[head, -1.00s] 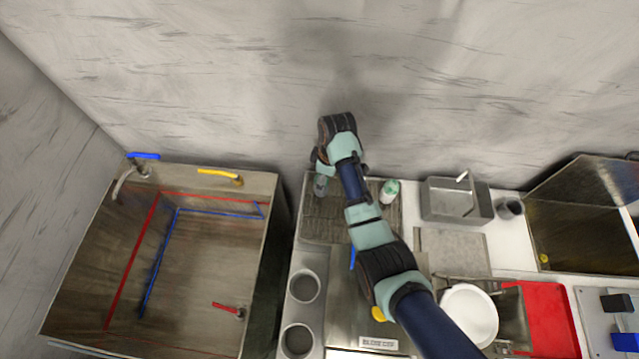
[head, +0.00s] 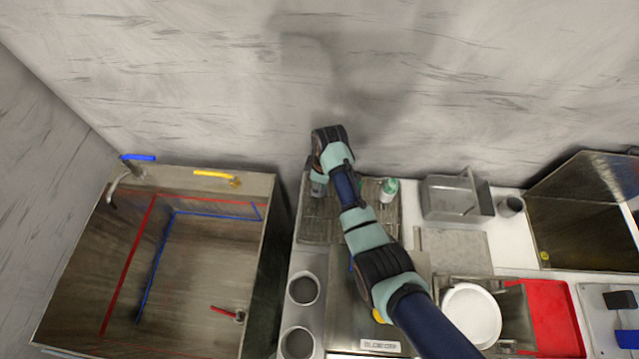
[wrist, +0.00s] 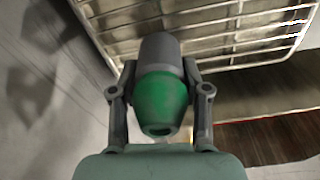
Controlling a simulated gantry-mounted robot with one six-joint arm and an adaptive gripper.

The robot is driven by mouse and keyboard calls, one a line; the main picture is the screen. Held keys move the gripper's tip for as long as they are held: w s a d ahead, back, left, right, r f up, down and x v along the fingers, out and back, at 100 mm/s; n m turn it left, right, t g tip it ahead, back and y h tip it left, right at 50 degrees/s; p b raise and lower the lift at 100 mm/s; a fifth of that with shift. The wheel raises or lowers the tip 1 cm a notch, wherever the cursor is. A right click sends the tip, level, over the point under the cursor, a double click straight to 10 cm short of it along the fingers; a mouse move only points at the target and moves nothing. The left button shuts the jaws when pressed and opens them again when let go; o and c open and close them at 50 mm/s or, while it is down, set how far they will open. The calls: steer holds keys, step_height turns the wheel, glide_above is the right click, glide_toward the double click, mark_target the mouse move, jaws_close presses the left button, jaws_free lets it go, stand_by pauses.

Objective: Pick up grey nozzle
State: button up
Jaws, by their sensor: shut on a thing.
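In the wrist view my gripper (wrist: 160,72) is shut on a grey nozzle (wrist: 160,50) with a wide green end (wrist: 160,102) facing the camera. One finger presses on each side of it. The wire rack shows behind it. In the head view my gripper (head: 318,178) is over the left part of the rack (head: 318,230), and a small grey part of the nozzle (head: 317,189) shows below it. The fingers are mostly hidden there by my wrist. I cannot tell whether the nozzle still touches the rack.
A green and white item (head: 389,189) stands on the rack's right side. A small metal basin (head: 455,198) is further right. A large open metal sink (head: 190,270) with red and blue lines lies left. The wall is close behind the rack.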

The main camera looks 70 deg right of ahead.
step_height(320, 180, up, 20)
steer(key=p, duration=0.7)
steer(key=shift+p, duration=0.35)
